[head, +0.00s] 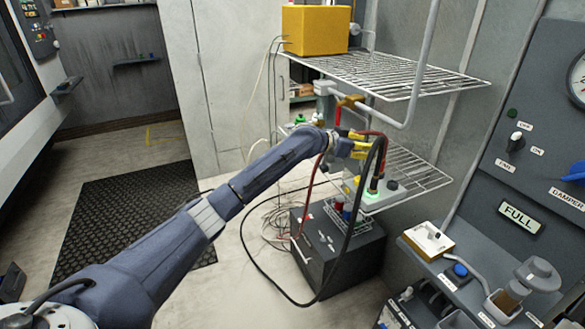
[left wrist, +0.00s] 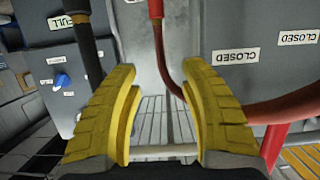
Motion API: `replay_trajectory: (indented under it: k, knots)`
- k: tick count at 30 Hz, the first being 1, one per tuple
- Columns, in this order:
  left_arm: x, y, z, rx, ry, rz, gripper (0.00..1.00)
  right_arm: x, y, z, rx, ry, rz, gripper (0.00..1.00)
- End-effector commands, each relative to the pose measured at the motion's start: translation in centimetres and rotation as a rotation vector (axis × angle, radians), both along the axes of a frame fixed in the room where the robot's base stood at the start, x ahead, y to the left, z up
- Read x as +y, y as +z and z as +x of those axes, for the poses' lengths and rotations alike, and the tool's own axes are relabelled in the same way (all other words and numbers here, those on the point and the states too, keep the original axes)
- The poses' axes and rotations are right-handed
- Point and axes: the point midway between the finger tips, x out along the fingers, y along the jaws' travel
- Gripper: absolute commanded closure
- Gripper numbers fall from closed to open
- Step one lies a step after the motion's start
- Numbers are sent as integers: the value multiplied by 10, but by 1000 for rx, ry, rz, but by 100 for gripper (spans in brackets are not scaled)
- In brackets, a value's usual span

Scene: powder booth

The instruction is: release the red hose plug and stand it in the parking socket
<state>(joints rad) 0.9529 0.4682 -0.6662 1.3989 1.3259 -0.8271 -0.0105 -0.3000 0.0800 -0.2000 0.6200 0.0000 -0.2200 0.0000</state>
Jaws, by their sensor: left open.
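My left gripper (head: 363,150) reaches in from the left above the lower wire shelf, its yellow fingers spread. In the left wrist view the fingers (left wrist: 158,70) are open with nothing clamped between them. A red hose (left wrist: 158,52) runs beyond the fingertips and bends down behind the right finger. A thicker red hose (left wrist: 285,108) crosses at the right. In the head view a red hose (head: 310,196) hangs below the gripper. I cannot make out which end is the red plug. A pale block (head: 350,187) with a green light sits on the lower shelf; I cannot tell whether it holds the parking socket.
A black hose (head: 246,246) loops down beside a dark box (head: 337,254) on the floor. It passes close to the gripper. The upper wire shelf (head: 405,73) carries a yellow box (head: 315,30). A control panel (head: 535,150) stands at the right.

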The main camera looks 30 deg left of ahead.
Motion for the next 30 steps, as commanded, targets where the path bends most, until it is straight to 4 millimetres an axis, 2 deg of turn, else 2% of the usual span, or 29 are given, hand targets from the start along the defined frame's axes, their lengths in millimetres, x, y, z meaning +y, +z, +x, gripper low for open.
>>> replay_trajectory:
  k: [6,18,30]
  knots:
    - [0,-39,0,5,0,-1,57,0,0,0,0,0,0,56]
    - [0,-96,0,4,1,-2,57,0,0,0,0,0,0,56]
    - [41,-81,-40,-1,0,2,57,0,0,0,0,0,0,56]
